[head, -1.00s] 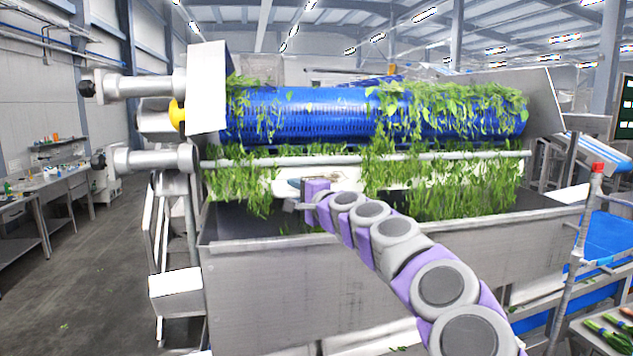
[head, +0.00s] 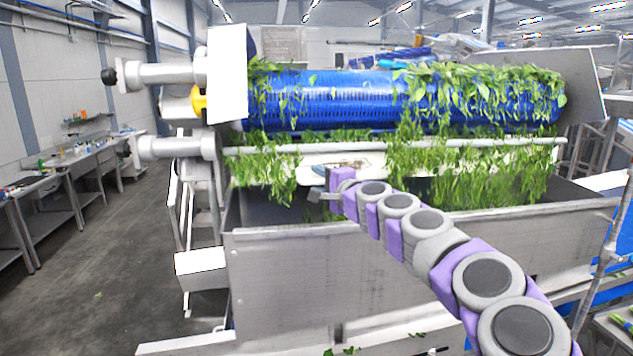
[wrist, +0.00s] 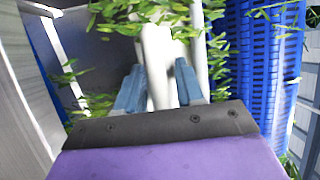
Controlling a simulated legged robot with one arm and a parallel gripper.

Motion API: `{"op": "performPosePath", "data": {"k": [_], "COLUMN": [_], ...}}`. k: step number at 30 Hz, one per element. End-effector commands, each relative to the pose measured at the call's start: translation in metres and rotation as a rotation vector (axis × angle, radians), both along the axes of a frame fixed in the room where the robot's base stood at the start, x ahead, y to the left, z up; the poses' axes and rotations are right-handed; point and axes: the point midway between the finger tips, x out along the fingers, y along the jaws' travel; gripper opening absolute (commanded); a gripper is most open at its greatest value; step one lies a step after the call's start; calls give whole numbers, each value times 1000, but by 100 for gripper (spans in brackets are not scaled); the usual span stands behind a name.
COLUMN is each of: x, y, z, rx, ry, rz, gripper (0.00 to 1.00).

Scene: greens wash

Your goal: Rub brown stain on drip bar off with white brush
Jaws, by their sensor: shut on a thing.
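My gripper (head: 318,193) is in front of the machine, just below the long pale drip bar (head: 440,144) in the head view. In the wrist view my gripper (wrist: 158,78) has its two blue-grey fingers shut on a white thing, which looks like the white brush (wrist: 160,65). A pale bar (wrist: 197,50) runs just beyond the fingers there; I cannot tell whether the brush touches it. In the head view a small brownish and bluish patch (head: 348,163) shows behind my gripper; I cannot tell whether it is the stain.
A blue perforated roller (head: 320,98) draped with green leaves lies above the bar. Leaves (head: 265,178) hang over the bar on both sides of my gripper. A grey metal trough (head: 290,270) stands below. Open floor (head: 110,270) lies to the left.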

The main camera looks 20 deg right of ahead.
Motion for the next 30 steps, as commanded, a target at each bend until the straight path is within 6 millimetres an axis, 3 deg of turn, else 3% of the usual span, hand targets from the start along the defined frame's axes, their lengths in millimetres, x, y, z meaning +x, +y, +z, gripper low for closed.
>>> {"op": "performPosePath", "data": {"k": [9,22,30], "x": [1,5,9], "y": [12,-2,2], "z": [2,1,1], "rx": [-10,-1,-4], "ry": [-1,0,0], "rz": [1,0,0], "gripper": [0,0,0]}}
